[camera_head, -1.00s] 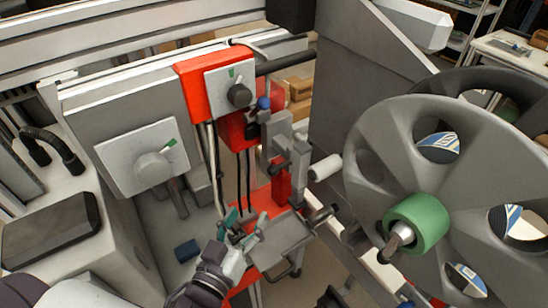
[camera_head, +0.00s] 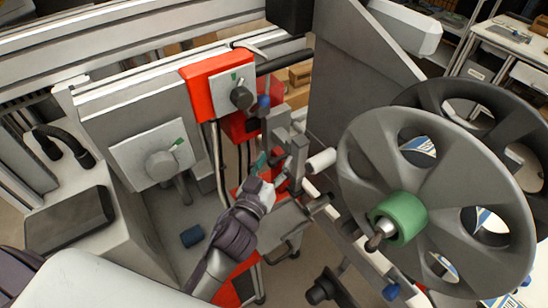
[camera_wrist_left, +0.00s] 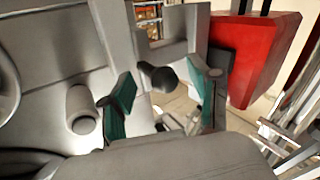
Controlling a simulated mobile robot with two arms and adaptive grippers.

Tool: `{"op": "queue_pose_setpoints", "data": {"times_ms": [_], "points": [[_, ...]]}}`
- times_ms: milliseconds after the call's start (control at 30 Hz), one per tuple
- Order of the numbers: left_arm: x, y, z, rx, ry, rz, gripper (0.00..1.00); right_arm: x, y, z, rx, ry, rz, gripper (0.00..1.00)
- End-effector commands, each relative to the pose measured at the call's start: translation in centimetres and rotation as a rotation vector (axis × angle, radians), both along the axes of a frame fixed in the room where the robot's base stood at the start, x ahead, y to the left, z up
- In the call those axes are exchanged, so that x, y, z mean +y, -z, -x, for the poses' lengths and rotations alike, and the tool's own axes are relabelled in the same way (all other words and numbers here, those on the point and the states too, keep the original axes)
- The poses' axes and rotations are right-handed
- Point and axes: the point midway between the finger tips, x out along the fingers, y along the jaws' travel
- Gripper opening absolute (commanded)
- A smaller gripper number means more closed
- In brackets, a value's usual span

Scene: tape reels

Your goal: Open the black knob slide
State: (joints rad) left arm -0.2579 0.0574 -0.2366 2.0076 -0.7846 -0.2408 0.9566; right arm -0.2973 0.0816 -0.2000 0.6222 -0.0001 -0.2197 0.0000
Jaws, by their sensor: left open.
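A black knob (camera_wrist_left: 158,77) on a grey slide block (camera_wrist_left: 172,52) shows in the left wrist view. My left gripper (camera_wrist_left: 163,104) is open, with one teal fingertip on each side just below the knob in that view. The fingers look apart from the knob. In the head view my left gripper (camera_head: 272,168) is in front of the grey slide assembly (camera_head: 299,155), and it largely hides the knob there. My right gripper is not in view.
A red box with a dial (camera_head: 241,97) is above. A white roller (camera_head: 321,160) stands right of the slide, and a large grey reel (camera_head: 455,180) with a green hub (camera_head: 398,218) fills the right. A grey plate (camera_head: 275,222) lies below the gripper.

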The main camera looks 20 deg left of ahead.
Motion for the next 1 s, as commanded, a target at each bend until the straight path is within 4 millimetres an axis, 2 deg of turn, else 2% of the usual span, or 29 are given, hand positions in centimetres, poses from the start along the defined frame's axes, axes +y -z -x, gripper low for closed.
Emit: {"op": "queue_pose_setpoints", "data": {"times_ms": [300, 700, 900, 1000], "points": [[0.0, 0.0, -0.3, 0.000, 0.000, 0.000, 0.62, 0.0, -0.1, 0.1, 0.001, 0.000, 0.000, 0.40], [0.0, 0.0, -0.3, 0.000, -0.001, 0.000, 0.00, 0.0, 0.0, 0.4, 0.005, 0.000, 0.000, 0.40], [0.1, 0.0, -0.3, 0.000, -0.002, 0.000, 0.00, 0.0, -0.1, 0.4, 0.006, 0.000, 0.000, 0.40], [1.1, -0.1, -1.1, 0.001, -0.003, -0.004, 0.00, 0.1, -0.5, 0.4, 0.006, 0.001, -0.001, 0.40]]}}
